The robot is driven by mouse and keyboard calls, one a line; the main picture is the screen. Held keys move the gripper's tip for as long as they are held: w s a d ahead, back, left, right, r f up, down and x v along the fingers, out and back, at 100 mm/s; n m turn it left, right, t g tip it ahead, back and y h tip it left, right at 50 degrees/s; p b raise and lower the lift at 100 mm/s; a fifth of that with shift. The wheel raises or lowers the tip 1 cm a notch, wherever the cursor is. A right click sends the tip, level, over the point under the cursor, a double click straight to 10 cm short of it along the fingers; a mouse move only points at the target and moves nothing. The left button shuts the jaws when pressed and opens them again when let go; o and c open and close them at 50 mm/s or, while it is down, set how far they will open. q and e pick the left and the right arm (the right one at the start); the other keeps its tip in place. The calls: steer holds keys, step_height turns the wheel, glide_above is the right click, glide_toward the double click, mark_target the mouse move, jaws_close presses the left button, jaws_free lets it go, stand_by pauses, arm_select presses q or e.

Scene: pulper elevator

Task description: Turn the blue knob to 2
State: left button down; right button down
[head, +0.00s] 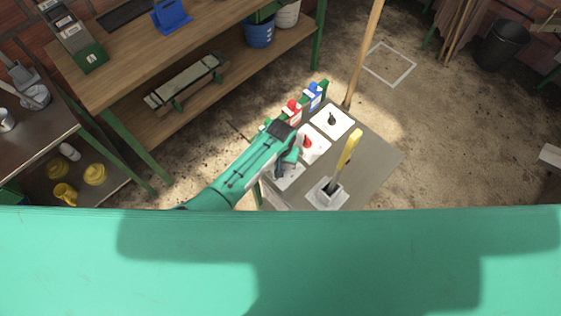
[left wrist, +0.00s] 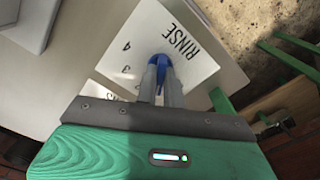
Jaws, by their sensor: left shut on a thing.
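The blue knob (left wrist: 161,62) sits on a white plate (left wrist: 186,27) marked RINSE with numbers, in the left wrist view. My left gripper (left wrist: 161,70) is shut on the blue knob, its two grey fingers on either side of it. The knob's pointer and its exact setting are hidden by the fingers. In the head view my left gripper (head: 289,165) reaches over the near-left plate on the grey panel table (head: 375,165), and the blue knob is hidden there. My right gripper is in neither view.
A red knob (head: 308,142) and a black knob (head: 332,119) sit on neighbouring white plates. A yellow-handled lever (head: 349,150) stands at right. Red (head: 293,111) and blue (head: 314,96) bottles line the table's far-left edge. A wooden pole (head: 363,52) rises behind.

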arm_select(q)
steer(key=m+p, duration=0.1)
steer(key=m, duration=0.2)
steer(key=shift+r, duration=0.15)
steer(key=shift+m+p, duration=0.35)
steer(key=shift+m, duration=1.25)
steer(key=c, duration=1.5)
jaws_free()
step_height(320, 180, up, 14)
steer(key=shift+f+b, duration=0.2)
steer(key=shift+b, duration=0.85)
